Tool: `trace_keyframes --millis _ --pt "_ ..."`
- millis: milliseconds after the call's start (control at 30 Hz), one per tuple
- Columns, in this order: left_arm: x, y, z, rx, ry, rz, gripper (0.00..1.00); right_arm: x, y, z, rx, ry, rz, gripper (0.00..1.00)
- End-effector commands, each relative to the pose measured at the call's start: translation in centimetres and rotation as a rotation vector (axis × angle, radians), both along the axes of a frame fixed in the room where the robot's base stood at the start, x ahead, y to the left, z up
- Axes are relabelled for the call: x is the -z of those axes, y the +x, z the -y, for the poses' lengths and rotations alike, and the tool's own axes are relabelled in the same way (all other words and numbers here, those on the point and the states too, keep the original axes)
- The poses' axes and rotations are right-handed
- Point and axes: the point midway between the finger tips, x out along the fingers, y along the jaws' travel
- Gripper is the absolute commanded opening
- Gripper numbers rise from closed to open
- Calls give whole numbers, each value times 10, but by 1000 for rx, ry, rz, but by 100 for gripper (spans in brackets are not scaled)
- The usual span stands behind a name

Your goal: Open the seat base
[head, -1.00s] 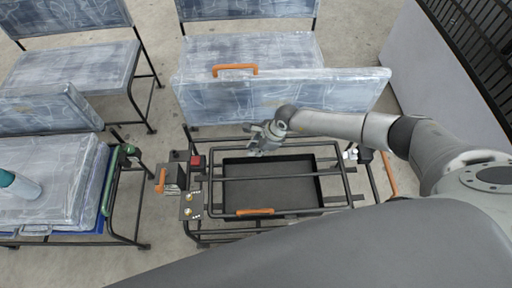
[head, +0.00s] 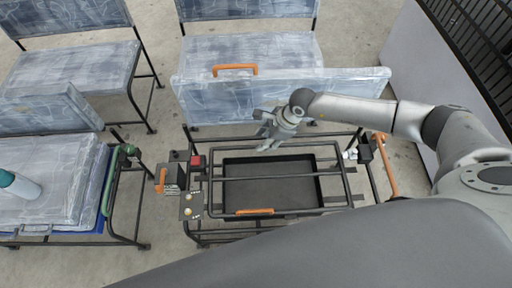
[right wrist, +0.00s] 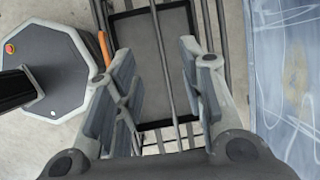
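The seat base is a black metal frame (head: 331,144) with a dark tray (head: 270,183) under its bars. An orange handle (head: 254,212) is on its near side. A worn blue-grey seat panel (head: 215,97) stands raised along the far side of the frame, with an orange handle (head: 235,67) on its top edge. My right gripper (head: 264,135) hangs above the far part of the frame, in front of the panel and apart from the handles. In the right wrist view its fingers (right wrist: 156,90) are spread with nothing between them. My left gripper is not in view.
On the frame's left are a small box with an orange handle (head: 161,180), a red block (head: 197,161) and a plate with knobs (head: 190,205). An orange lever (head: 386,165) is on the right. Another seat (head: 60,180) with a bottle (head: 18,185) stands left.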

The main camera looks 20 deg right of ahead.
Motion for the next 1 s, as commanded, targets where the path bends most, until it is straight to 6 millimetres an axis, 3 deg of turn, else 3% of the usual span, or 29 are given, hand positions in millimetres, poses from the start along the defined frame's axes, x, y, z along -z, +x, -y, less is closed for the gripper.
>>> trace_keyframes --millis 233,600,900,1000 --pt "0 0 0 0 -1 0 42 -32 -7 12 0 1 1 37" --pt "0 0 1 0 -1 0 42 -38 -9 14 0 0 0 37" --pt "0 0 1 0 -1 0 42 -37 -9 13 1 3 -1 0" --pt "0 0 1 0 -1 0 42 -34 -9 4 38 52 -25 0"
